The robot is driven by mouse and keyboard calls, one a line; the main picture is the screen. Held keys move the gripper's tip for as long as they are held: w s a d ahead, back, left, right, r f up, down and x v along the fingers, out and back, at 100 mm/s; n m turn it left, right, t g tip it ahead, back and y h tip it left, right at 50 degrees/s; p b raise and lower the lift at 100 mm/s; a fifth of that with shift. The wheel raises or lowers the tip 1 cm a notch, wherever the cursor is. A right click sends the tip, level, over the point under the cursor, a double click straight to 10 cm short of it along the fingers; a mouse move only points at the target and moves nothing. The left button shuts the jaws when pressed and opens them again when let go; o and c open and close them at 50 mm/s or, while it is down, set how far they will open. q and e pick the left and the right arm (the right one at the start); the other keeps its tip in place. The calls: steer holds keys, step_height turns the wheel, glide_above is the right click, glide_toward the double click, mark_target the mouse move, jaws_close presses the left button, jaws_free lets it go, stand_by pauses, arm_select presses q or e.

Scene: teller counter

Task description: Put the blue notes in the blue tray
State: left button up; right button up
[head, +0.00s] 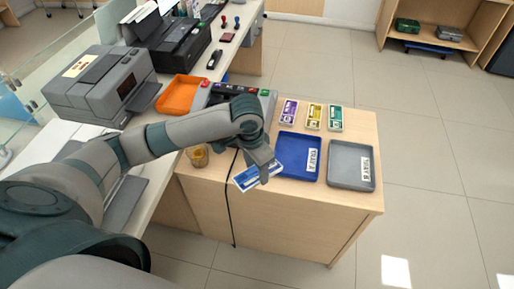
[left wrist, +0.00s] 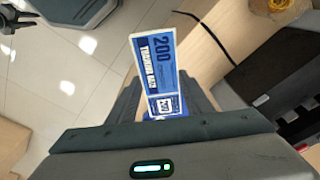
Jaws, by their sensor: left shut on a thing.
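My left gripper (head: 265,172) is shut on the blue notes (head: 245,178), a blue and white bundle. It holds them over the front part of the wooden counter, just left of the blue tray. In the left wrist view the blue notes (left wrist: 158,68) stick out from between the fingers and show "200". The blue tray (head: 284,171) lies flat on the counter with a white label on its right side, and I see nothing in it. My right gripper is not seen in the head view; a dark gripper-like part shows at the upper left of the left wrist view.
A grey tray (head: 347,185) lies right of the blue tray. Purple (head: 289,111), yellow (head: 313,116) and green (head: 335,118) note bundles lie behind. A small amber pot (head: 199,156) and a hanging black cable (head: 229,205) are to the left. An orange tray (head: 180,95) stands farther back.

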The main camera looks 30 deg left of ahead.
arm_select(q)
steer(key=s+d+f+n+b, duration=0.2)
steer(key=s+n, duration=0.3)
steer(key=s, duration=0.4)
steer(key=shift+s+d+f+y, duration=0.3)
steer(key=shift+d+f, duration=0.15)
steer(key=shift+d, duration=0.35)
steer(key=shift+w, duration=0.1)
